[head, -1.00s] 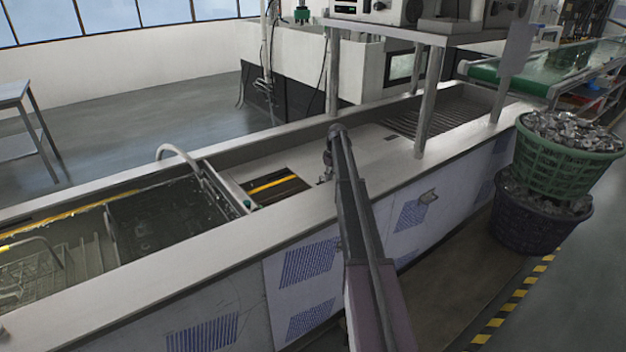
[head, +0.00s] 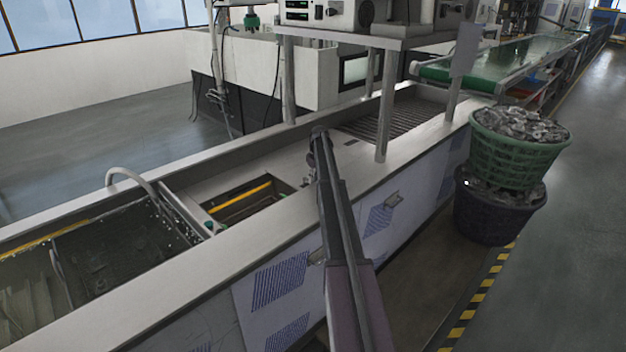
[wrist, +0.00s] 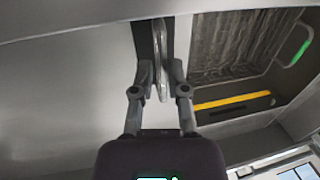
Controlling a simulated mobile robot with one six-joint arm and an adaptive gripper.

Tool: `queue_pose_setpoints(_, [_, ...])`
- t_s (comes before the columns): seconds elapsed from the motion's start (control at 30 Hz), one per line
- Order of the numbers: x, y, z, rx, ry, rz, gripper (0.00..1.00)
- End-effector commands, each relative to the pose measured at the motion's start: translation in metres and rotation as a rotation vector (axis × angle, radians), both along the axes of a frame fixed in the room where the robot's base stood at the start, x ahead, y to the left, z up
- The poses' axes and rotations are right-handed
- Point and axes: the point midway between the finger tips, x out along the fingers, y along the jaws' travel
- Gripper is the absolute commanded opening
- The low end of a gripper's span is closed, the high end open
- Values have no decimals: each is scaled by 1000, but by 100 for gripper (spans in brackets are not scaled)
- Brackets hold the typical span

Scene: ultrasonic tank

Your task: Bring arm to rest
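My gripper (wrist: 161,68) shows from behind in the wrist view, its two fingers close together over a smooth grey metal surface. A narrow light-grey strip shows between and beyond the fingertips; I cannot tell whether it is held or lies behind them, nor whether the fingers are fully shut. In the head view my arm reaches up from the bottom, and its end (head: 320,160) is above the long metal tank's deck (head: 265,165). The fingers are mostly hidden there.
Left of my arm are a small opening with a yellow bar (head: 240,197) and a tank basin (head: 110,250) with a curved hose (head: 135,178). A post-borne shelf (head: 350,38) with instruments stands behind. Right are stacked baskets (head: 515,160) of metal parts and open floor.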

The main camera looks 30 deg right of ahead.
Motion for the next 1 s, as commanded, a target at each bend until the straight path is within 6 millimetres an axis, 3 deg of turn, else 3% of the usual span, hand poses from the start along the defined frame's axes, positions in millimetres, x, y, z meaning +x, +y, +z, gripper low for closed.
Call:
queue_pose_setpoints(0.03, [0, 0, 0, 0, -1, 0, 43])
queue_pose_setpoints(0.07, [0, 0, 0, 0, -1, 0, 50])
queue_pose_setpoints(0.67, [1, 0, 1, 2, -5, -1, 50])
queue_pose_setpoints(1.0, [2, 0, 27, 2, -5, -1, 50])
